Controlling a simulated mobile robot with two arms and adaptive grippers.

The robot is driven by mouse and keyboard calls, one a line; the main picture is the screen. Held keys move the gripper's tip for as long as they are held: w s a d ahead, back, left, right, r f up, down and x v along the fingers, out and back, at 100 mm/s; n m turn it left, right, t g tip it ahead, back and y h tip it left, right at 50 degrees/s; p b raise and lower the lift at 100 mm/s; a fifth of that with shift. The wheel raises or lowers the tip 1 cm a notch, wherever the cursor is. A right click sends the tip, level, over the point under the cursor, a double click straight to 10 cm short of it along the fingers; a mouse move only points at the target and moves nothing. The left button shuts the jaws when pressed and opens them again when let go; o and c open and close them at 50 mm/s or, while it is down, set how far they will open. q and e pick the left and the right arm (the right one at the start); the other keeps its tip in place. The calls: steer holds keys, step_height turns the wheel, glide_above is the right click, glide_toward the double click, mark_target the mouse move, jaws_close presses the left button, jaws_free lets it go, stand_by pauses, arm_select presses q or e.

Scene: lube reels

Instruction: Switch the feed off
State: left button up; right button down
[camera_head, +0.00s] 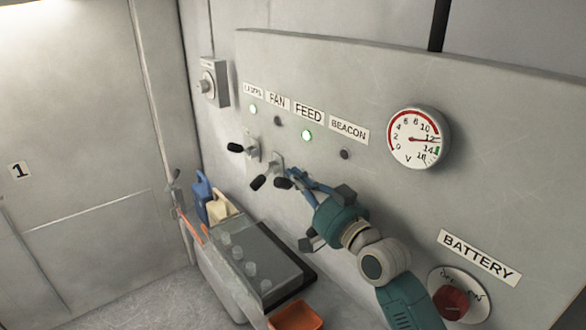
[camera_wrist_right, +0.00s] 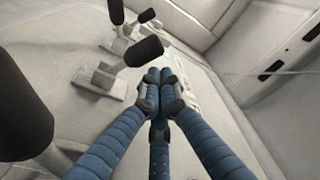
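The grey panel (camera_head: 375,80) carries a FEED label (camera_head: 309,113) with a lit green lamp (camera_head: 307,135) below it. Black-tipped levers stick out below the labels. One lever tip (camera_head: 283,183) is right by the fingertips of my right gripper (camera_head: 296,177), beside another lever tip (camera_head: 258,182). In the right wrist view the blue fingers (camera_wrist_right: 160,77) are drawn together with nothing seen between them. A black lever tip (camera_wrist_right: 145,50) is just beyond them; I cannot tell if they touch. The feed lever's base is hidden behind the gripper. My left gripper is out of view.
A lever tip (camera_head: 236,147) is farther left, under the lit LAMPS lamp (camera_head: 253,109). A gauge (camera_head: 418,138) and a red BATTERY knob (camera_head: 451,303) are at right. Jugs (camera_head: 218,206), a grey case (camera_head: 250,258) and an orange tray (camera_head: 296,317) are below.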

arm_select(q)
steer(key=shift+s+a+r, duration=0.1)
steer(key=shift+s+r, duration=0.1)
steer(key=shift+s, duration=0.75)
arm_select(e)
steer(key=shift+w+a+r, duration=0.15)
steer(key=shift+w+a, duration=0.25)
steer(key=shift+w, duration=0.2)
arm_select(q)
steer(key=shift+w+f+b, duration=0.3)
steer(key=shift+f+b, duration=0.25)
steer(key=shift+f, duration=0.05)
arm_select(e)
steer(key=shift+s+a+f+n, duration=0.4)
steer(key=shift+a+f+n, duration=0.25)
steer(key=shift+n, duration=0.25)
steer(key=shift+f, duration=0.15)
